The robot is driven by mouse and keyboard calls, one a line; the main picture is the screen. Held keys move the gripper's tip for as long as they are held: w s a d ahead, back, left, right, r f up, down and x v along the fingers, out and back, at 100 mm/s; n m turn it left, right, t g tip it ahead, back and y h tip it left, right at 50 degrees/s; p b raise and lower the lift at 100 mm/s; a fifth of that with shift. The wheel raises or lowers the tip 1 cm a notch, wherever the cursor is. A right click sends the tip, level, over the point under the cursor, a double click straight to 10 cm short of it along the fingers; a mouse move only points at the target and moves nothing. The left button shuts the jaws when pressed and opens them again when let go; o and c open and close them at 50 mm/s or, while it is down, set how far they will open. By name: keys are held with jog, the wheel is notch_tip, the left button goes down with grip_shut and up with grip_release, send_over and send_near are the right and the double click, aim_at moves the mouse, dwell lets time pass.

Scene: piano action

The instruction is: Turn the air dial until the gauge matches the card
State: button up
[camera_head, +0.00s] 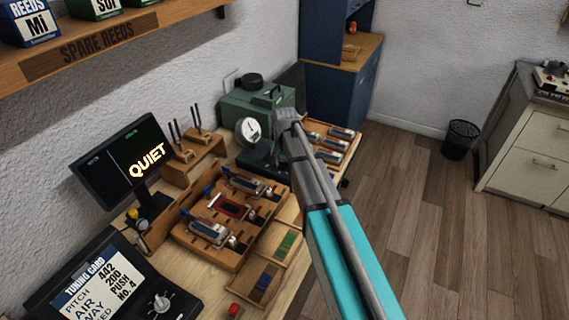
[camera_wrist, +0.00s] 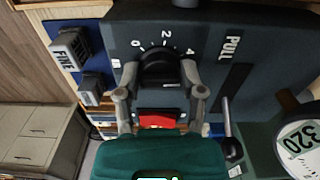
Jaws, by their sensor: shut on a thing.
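The black air dial (camera_wrist: 160,68) sits on a dark panel with white marks 0, 2 and 4 around it. My gripper (camera_wrist: 159,84) has its two grey fingers on either side of the dial and is shut on it. In the head view my gripper (camera_head: 289,117) is at the dark unit, and the dial is hidden behind it. The round white gauge (camera_head: 248,130) stands left of my gripper. Part of it shows in the wrist view (camera_wrist: 298,145) with "200" legible; its needle reading is unclear. The tuning card (camera_head: 95,284) lists pitch 442, air 200, way push, reed No. 4.
A monitor (camera_head: 122,160) reads "QUIET". A wooden tray (camera_head: 190,240) with reed parts lies on the bench, and a green box (camera_head: 250,103) stands behind the gauge. The panel also bears "PULL" and a lever (camera_wrist: 230,145).

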jog(key=n, duration=0.9)
dwell(0.5)
jog(key=o, duration=1.2)
jog(key=shift+m, duration=0.3)
